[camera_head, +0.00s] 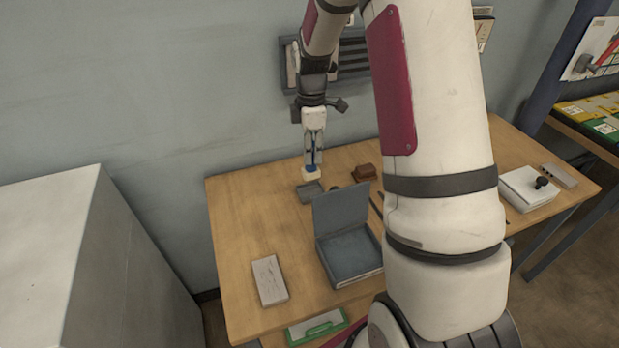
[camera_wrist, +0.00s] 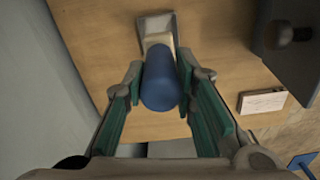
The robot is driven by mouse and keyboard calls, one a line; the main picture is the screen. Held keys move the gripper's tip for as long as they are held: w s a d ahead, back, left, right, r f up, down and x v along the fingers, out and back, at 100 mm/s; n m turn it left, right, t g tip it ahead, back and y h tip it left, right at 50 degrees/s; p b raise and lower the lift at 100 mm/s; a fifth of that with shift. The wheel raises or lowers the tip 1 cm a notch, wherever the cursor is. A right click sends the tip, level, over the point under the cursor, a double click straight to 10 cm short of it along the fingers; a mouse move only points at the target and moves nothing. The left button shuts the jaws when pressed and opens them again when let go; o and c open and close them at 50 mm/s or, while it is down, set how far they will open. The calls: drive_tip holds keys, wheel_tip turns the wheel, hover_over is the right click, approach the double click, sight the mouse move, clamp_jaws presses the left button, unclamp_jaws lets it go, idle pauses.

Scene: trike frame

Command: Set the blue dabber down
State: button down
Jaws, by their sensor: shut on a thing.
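The blue dabber (camera_wrist: 160,88) is a blue cylinder with a cream end (camera_wrist: 157,41). My gripper (camera_wrist: 159,68) is shut on it, one finger on each side. In the head view my gripper (camera_head: 312,150) points down over the back left of the table, and the dabber (camera_head: 311,170) shows as a small blue and cream piece below the fingers. A small grey dish (camera_head: 312,194) lies just below the dabber; it also shows beyond the cream end in the wrist view (camera_wrist: 155,22). I cannot tell whether the dabber touches it.
An open grey box (camera_head: 345,258) stands mid-table, lid raised. A pale flat box (camera_head: 269,281) lies front left. A brown block (camera_head: 364,172) sits right of the dish. Bare wood (camera_head: 240,220) shows at left.

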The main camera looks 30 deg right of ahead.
sight(311, 170)
drive_tip(key=shift+f, duration=3.3)
drive_tip(key=shift+f, duration=0.1)
drive_tip(key=c, duration=1.3)
unclamp_jaws()
